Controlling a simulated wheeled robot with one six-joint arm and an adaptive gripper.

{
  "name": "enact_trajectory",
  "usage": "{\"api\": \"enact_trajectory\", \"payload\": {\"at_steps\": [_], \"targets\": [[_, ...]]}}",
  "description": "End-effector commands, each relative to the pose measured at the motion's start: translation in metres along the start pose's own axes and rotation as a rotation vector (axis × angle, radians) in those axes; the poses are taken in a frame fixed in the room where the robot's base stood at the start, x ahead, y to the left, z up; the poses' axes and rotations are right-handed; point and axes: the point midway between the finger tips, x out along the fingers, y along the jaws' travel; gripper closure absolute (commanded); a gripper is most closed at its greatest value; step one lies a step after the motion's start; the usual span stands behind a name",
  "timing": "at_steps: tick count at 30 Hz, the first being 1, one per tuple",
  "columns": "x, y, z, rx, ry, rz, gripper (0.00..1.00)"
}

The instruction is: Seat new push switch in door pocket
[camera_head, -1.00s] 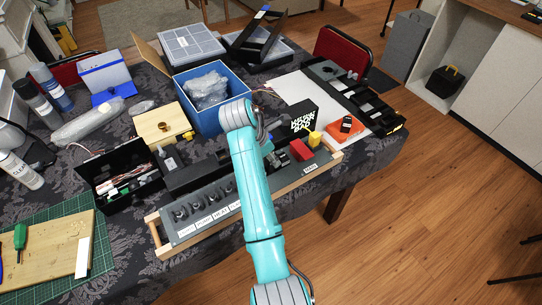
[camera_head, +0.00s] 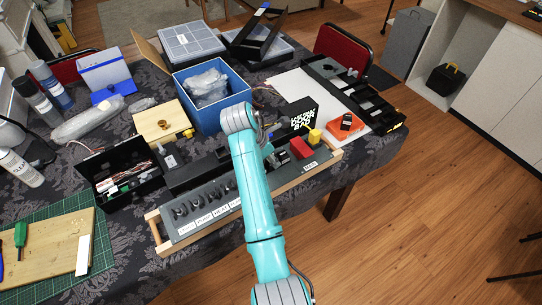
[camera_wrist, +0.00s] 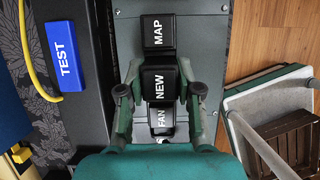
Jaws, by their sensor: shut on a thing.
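In the wrist view my gripper (camera_wrist: 160,92) has one finger on each side of a black push switch marked NEW (camera_wrist: 160,84) and is shut on it. The switch is in line between a black MAP switch (camera_wrist: 158,32) and a black FAN switch (camera_wrist: 162,118) on the grey panel (camera_wrist: 207,55). The pocket below NEW is hidden, so I cannot tell whether it is in the pocket or just above it. In the head view the long grey panel (camera_head: 187,227) lies in a wooden-ended frame; my arm hides the gripper's tips and the held switch.
A blue TEST block (camera_wrist: 64,56) and a yellow cable (camera_wrist: 29,65) lie left of the panel in the wrist view. In the head view a blue bin (camera_head: 212,115), a red block (camera_head: 300,148), a yellow button (camera_head: 314,137) and an orange box (camera_head: 346,128) stand close by.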

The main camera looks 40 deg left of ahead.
Motion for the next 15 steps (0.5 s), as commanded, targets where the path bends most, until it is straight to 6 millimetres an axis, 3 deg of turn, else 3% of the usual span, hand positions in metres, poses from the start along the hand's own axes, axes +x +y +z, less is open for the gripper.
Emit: {"api": "enact_trajectory", "payload": {"at_steps": [15], "targets": [[0.0104,0.0001,-0.0043,-0.001,0.0,0.0,1.0]]}}
